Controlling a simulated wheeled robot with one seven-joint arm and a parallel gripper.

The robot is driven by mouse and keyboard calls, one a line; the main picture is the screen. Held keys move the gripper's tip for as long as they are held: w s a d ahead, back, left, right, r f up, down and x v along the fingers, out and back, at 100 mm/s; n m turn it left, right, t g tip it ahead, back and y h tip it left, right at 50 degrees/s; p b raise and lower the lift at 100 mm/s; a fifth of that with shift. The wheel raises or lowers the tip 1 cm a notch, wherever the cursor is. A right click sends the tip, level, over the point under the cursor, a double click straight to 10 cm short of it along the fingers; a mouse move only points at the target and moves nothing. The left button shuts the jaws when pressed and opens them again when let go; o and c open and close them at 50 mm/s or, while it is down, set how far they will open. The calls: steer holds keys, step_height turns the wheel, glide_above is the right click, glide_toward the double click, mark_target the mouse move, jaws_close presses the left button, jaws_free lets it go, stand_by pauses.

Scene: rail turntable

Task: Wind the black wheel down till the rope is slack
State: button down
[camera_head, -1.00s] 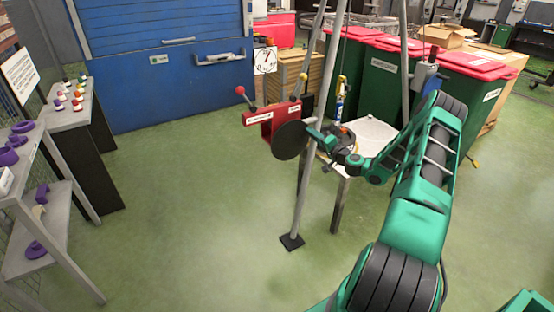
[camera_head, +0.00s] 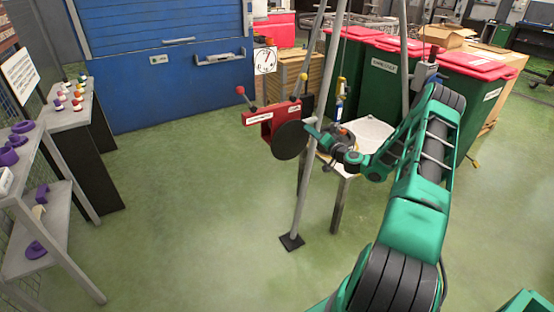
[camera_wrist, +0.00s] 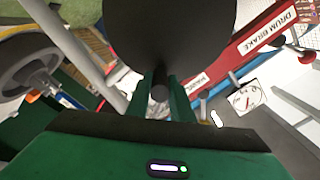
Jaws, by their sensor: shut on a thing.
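The black wheel (camera_head: 290,140) is a dark disc on the red winch frame (camera_head: 266,119), beside a tripod leg. It fills the top of the wrist view (camera_wrist: 168,28). My gripper (camera_head: 314,130) is at the wheel's right side. In the wrist view its green fingers are shut on the wheel's short dark handle (camera_wrist: 160,86). A yellow and blue hook (camera_head: 341,92) hangs upright over the white table (camera_head: 370,130). A round grey load (camera_wrist: 30,62) shows below it in the wrist view. The rope above the hook is too thin to judge as taut or slack.
A drum brake lever with a red knob (camera_head: 240,91) sticks up left of the winch. A white dial (camera_head: 265,61) stands behind. Tripod legs (camera_head: 301,195) are close to my gripper. Green bins (camera_head: 385,80) stand behind the table. The floor at left is clear.

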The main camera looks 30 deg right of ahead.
steer(key=shift+a+r+n, duration=0.25)
steer(key=shift+a+n, duration=0.25)
steer(key=shift+n, duration=0.1)
steer(key=shift+a+r+n, duration=0.25)
steer(key=shift+a+n, duration=0.2)
steer(key=shift+n, duration=0.15)
steer(key=shift+a+r, duration=0.1)
steer(key=shift+a, duration=0.05)
steer(key=c, duration=1.4)
jaws_free()
steer(key=shift+n, duration=0.3)
steer(key=shift+o, duration=0.2)
steer(key=shift+r, duration=0.1)
steer(key=shift+s+d, duration=0.1)
steer(key=shift+d, duration=0.1)
steer(key=s, duration=0.8)
steer(key=shift+d, duration=0.2)
